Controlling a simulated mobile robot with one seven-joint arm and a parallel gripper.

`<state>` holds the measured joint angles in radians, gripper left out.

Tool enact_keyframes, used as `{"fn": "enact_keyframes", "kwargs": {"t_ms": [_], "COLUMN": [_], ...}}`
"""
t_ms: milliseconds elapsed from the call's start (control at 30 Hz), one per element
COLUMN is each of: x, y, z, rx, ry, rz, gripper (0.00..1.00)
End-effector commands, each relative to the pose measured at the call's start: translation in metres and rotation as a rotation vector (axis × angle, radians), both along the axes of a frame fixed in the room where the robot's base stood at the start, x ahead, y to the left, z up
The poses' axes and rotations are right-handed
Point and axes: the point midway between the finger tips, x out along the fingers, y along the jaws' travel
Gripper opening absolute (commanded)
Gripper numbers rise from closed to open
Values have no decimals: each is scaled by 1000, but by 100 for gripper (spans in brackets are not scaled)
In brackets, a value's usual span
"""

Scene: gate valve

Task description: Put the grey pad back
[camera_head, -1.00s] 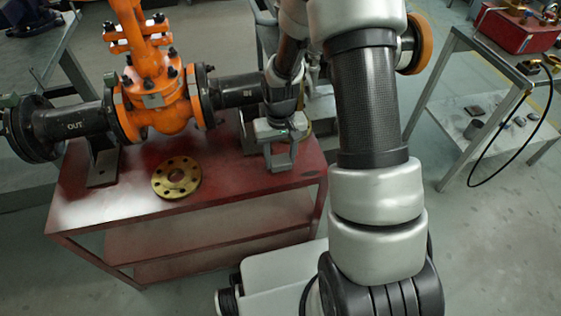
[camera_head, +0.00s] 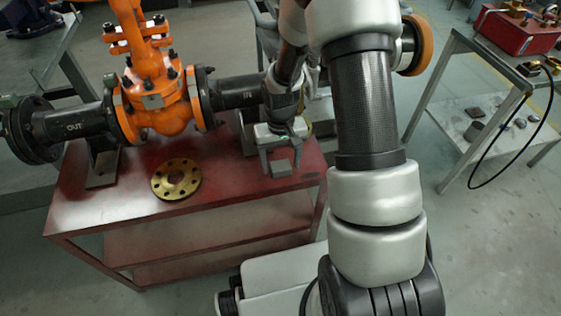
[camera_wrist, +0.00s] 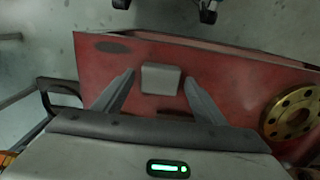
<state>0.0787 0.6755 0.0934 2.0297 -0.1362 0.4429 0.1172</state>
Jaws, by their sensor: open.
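The grey pad (camera_head: 281,168) is a small grey block lying on the red bench top (camera_head: 225,165), near its right end. In the wrist view the grey pad (camera_wrist: 161,79) lies just beyond and between my fingertips, with clear red surface around it. My gripper (camera_head: 279,160) is open and empty. In the wrist view its two fingers (camera_wrist: 157,84) stand apart, one on each side of the pad and not touching it. Its height above the bench is hard to judge.
A brass flange (camera_head: 177,179) lies on the bench left of my gripper. The orange gate valve (camera_head: 152,88) and its black pipes stand along the bench's back. A steel side table (camera_head: 452,115) at the right carries a red box (camera_head: 518,28) and a hose.

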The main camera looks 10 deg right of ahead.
Motion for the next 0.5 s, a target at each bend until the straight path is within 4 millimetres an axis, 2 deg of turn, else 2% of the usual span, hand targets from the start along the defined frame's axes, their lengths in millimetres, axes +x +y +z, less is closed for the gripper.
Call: {"fn": "enact_keyframes", "kwargs": {"t_ms": [300,500], "x": [1,1], "y": [0,0], "z": [66,102], "rx": [0,0], "ry": [-6,-3], "rz": [-2,0], "gripper": [65,65]}}
